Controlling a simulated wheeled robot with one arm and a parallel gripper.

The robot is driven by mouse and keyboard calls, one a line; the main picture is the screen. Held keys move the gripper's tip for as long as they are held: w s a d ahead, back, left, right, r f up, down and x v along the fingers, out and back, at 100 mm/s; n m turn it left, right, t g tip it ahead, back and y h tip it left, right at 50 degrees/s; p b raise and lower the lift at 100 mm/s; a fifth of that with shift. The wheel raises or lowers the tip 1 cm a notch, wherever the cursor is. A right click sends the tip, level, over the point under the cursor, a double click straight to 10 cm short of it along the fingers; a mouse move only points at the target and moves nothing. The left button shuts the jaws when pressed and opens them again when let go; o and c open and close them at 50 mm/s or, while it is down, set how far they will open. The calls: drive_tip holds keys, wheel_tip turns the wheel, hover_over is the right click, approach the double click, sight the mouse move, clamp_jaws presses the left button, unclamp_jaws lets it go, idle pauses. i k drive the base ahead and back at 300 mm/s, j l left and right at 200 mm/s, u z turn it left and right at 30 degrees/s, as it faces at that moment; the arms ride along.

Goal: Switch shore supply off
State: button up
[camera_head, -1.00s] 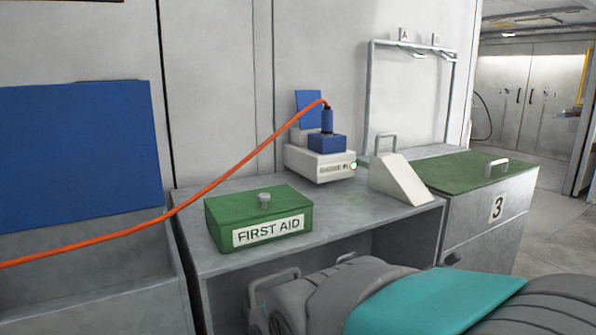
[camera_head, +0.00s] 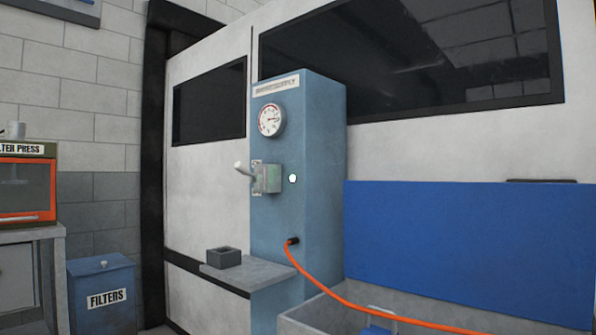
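A blue supply cabinet (camera_head: 322,150) stands upright against the white wall. Its top label (camera_head: 276,86) is too small to read surely. A round dial gauge (camera_head: 271,119) sits below the label. Under it is a grey switch box (camera_head: 267,178) with a pale lever (camera_head: 242,169) sticking out to the left and slightly up. A white round lamp (camera_head: 292,178) is right of the box. An orange cable (camera_head: 316,288) leaves a dark socket (camera_head: 293,241) low on the cabinet and runs down to the right. My gripper is not in view.
A grey shelf (camera_head: 262,274) with a small dark square holder (camera_head: 224,257) juts out below the switch. A grey trough (camera_head: 300,322) and blue panel (camera_head: 450,250) are at right. A blue FILTERS bin (camera_head: 101,275) and a filter press (camera_head: 30,185) stand at left.

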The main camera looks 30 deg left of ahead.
sight(240, 166)
drive_tip(key=u, duration=1.55)
